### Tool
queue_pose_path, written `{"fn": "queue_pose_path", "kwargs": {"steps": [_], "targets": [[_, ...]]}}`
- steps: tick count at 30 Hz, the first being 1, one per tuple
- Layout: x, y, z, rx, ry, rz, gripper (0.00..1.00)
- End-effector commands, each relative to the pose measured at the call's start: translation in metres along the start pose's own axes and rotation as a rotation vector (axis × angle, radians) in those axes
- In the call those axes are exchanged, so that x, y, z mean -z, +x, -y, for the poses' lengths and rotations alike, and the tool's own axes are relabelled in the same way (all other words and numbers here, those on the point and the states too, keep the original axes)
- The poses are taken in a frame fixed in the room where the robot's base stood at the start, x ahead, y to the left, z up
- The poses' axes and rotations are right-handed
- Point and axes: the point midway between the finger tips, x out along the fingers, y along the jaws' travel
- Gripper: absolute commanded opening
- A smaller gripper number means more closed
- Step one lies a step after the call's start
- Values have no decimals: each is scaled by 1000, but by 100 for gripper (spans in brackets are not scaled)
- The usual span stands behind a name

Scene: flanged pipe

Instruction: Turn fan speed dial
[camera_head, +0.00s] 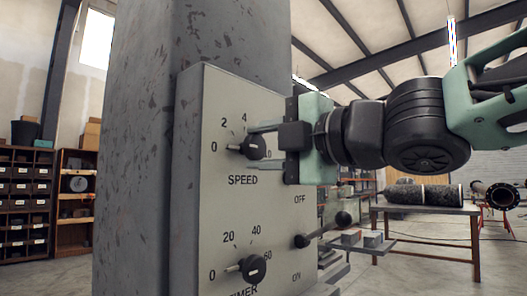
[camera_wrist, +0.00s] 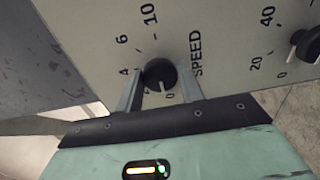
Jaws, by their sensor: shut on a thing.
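The black SPEED dial (camera_head: 254,149) is on a grey control panel (camera_head: 215,120) fixed to a speckled column. Its white pointer is turned left, towards the 0 mark. My gripper (camera_head: 262,142) reaches in from the right, its thin fingers at the dial. In the wrist view, the dial (camera_wrist: 160,74) sits between the two fingers of my gripper (camera_wrist: 161,80), which are shut on it. The numbers on the dial's right side are partly hidden by my gripper in the head view.
Below is a TIMER dial (camera_head: 253,268), its pointer towards 0. An OFF/ON lever (camera_head: 320,232) sticks out at the panel's lower right. A table (camera_head: 425,207) with a dark pipe stands behind on the right. Shelves (camera_head: 27,195) stand at far left.

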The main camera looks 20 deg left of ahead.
Motion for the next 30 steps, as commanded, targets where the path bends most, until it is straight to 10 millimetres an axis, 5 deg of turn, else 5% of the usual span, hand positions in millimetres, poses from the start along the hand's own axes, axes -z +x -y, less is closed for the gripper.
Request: {"fn": "queue_pose_path", "kwargs": {"steps": [16,17,19,30], "targets": [[0,0,1,2,-28,0,15],[0,0,1,2,-28,0,41],[0,0,1,2,-28,0,59],[0,0,0,1,-27,0,59]]}}
